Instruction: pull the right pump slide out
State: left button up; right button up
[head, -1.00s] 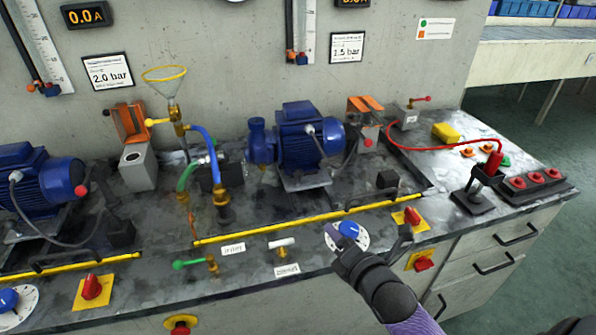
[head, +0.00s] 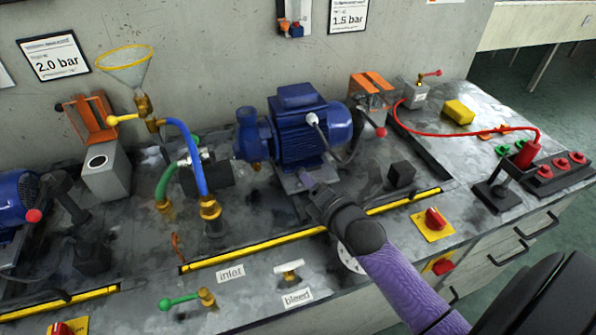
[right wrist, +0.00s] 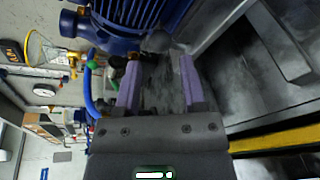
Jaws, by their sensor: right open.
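The right pump (head: 302,130) is a blue motor with a pump head on its left, standing on a grey base plate (head: 290,182) behind the yellow strip. My right gripper (head: 307,181) reaches over the yellow strip to the front of this plate and hides part of it. In the right wrist view, the blue pump (right wrist: 135,22) is close at the top, and the open purple fingers (right wrist: 160,82) have a dark gap between them with nothing clearly held. I cannot tell whether the fingers touch the plate. My left gripper is not in view.
The yellow strip (head: 252,249) runs along the front of the pump bay. A black block (head: 401,174) stands right of the gripper. Blue and green hoses (head: 190,160) stand left of the pump. A red switch (head: 434,219) and white valve (head: 289,268) are at the front.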

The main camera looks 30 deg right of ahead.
aim_at(300, 173)
jog(key=x, duration=0.1)
jog(key=b+x, duration=0.1)
jog(key=x, duration=0.3)
jog(key=shift+s+f+b, duration=0.1)
jog(key=shift+f+b, duration=0.15)
jog(key=shift+b, duration=0.1)
jog(key=shift+w, duration=0.5)
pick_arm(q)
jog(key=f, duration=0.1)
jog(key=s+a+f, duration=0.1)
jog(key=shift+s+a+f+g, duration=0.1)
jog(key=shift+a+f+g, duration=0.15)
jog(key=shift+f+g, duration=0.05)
pick_arm(e)
jog(key=shift+r, duration=0.1)
grip_shut()
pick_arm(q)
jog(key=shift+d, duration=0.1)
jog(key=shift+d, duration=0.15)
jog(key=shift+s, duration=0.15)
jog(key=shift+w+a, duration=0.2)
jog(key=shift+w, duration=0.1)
